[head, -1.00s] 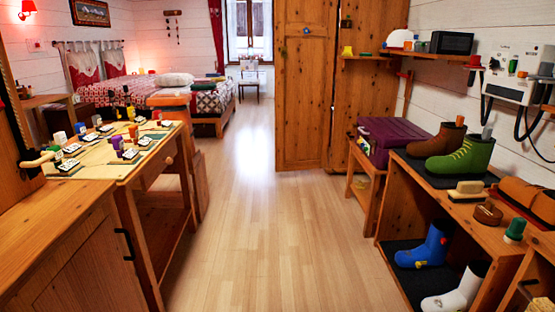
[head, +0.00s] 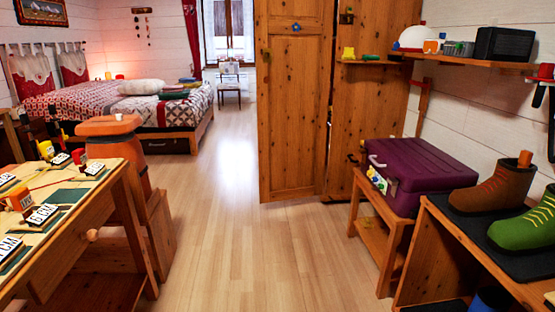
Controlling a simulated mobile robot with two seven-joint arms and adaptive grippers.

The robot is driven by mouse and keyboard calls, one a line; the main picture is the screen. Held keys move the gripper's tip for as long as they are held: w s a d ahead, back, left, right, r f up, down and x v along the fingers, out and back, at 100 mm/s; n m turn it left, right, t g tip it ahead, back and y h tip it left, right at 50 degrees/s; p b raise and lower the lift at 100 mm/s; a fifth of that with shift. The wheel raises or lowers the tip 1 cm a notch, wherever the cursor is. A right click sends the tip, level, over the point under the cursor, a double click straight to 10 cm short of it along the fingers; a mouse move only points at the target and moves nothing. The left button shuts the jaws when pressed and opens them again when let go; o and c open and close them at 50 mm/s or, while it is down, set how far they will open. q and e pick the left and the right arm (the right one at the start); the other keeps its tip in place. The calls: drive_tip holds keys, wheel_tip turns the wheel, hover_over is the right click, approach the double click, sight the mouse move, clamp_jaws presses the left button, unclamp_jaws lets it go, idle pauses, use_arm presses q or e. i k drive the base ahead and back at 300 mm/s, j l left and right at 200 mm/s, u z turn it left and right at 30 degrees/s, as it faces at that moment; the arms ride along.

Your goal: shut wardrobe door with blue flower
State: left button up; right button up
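The wardrobe door with the blue flower (head: 280,110) is a wooden panel in the middle back of the head view. The small blue flower (head: 296,28) sits near its top. The door stands open, swung out to the left of the wardrobe. The other wardrobe door (head: 358,110) is to its right, with a dark gap between the two. Neither of my grippers can be made out clearly in the head view.
A clear wooden floor (head: 218,230) leads to the door. A workbench (head: 75,210) with labelled items is on the left. On the right stand a low bench (head: 385,237) with a purple case (head: 420,170) and a boot rack (head: 450,262). A shelf (head: 470,62) juts above.

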sight(293, 86)
drive_tip(key=i+j, duration=0.1)
drive_tip(key=i, duration=0.45)
drive_tip(key=i+z, duration=0.15)
drive_tip(key=i, duration=0.4)
drive_tip(key=i+j, duration=0.2)
drive_tip(key=i, duration=0.35)
drive_tip(key=i+j+z, duration=0.25)
drive_tip(key=i, duration=0.3)
drive_tip(key=j, duration=0.1)
